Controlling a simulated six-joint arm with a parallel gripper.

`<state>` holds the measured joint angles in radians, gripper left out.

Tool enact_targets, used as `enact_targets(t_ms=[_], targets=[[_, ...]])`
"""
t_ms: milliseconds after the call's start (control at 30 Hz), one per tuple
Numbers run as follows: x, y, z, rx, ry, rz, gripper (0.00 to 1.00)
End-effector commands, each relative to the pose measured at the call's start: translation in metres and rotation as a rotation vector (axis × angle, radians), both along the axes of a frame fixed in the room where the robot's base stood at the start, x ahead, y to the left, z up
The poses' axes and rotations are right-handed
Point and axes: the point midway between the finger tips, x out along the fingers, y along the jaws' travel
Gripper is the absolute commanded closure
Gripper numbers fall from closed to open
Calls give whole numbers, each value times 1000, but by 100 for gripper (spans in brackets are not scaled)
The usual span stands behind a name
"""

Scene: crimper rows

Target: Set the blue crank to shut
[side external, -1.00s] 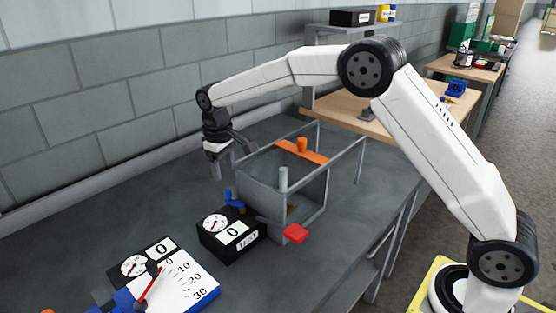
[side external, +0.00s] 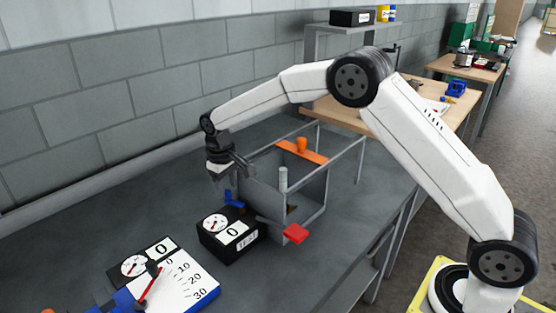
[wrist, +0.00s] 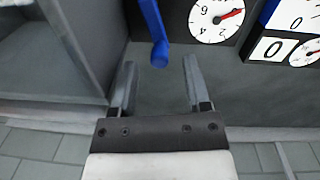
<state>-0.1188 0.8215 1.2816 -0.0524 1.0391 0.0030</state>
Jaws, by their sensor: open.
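The blue crank (side external: 233,199) stands at the back of a black gauge box (side external: 229,238), beside the grey frame. In the wrist view the crank (wrist: 154,30) reaches down from the top edge, and its rounded end lies just ahead of the gap between my fingers. My gripper (side external: 228,177) is open and points down, just above and behind the crank. In the wrist view my gripper (wrist: 157,75) shows both fingers apart with nothing between them. I cannot tell whether a finger touches the crank. The box's dial (wrist: 216,16) is partly cut off at the top.
A grey metal frame (side external: 262,205) with an orange bar (side external: 303,151) and a red block (side external: 296,233) stands right beside the crank. A blue and white scale (side external: 178,287) and another gauge box (side external: 147,256) lie front left. The bench at left is clear.

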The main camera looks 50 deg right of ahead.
Motion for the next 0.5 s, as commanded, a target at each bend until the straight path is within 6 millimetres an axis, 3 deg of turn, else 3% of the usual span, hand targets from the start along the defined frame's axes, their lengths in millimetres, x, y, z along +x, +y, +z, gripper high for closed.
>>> enact_targets(t_ms=[200,500], targets=[[0,-1,-19,0,0,0,39],[0,-1,-23,0,-1,0,39]])
